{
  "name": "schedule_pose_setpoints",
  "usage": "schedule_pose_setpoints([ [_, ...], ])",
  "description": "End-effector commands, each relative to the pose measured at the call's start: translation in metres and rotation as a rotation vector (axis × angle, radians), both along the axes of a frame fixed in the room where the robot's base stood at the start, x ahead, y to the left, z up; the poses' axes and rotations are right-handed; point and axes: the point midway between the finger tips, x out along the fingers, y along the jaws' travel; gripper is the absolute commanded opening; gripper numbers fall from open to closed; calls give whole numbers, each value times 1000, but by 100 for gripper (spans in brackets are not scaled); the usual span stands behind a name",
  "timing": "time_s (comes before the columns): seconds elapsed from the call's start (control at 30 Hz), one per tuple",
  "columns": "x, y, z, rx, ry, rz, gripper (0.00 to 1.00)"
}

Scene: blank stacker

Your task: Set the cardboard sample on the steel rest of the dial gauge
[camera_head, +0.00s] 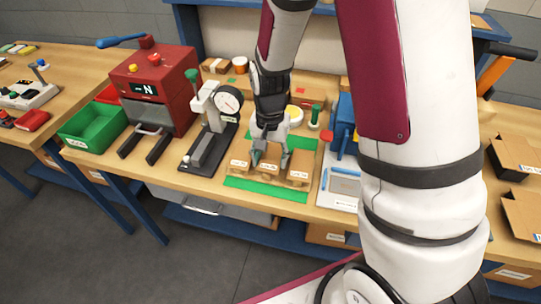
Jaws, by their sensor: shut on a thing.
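Three small brown cardboard blocks with white labels stand in a row on a green mat (235,182) at the bench's front: a left one (239,160), a middle cardboard sample (269,170) and a right one (300,168). My gripper (270,158) points down with its fingers either side of the middle sample and is shut on it. The sample appears to be at mat level; I cannot tell whether it is lifted. The dial gauge (228,100) stands to the left on a dark base, with its grey steel rest (206,150) bare. My arm hides part of the bench.
Left of the gauge stand a red press (158,90) and a green bin (93,127). A white board with blue parts (338,188) lies right of the mat. Yellow, white and green items stand behind my gripper. Open cardboard boxes (515,155) are at far right.

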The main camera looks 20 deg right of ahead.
Motion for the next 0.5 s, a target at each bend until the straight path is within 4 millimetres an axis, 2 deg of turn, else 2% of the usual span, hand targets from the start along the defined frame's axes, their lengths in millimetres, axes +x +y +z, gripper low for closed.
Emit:
schedule_pose_setpoints([
  [0.5,1,0,-9,0,-1,1,40],
])
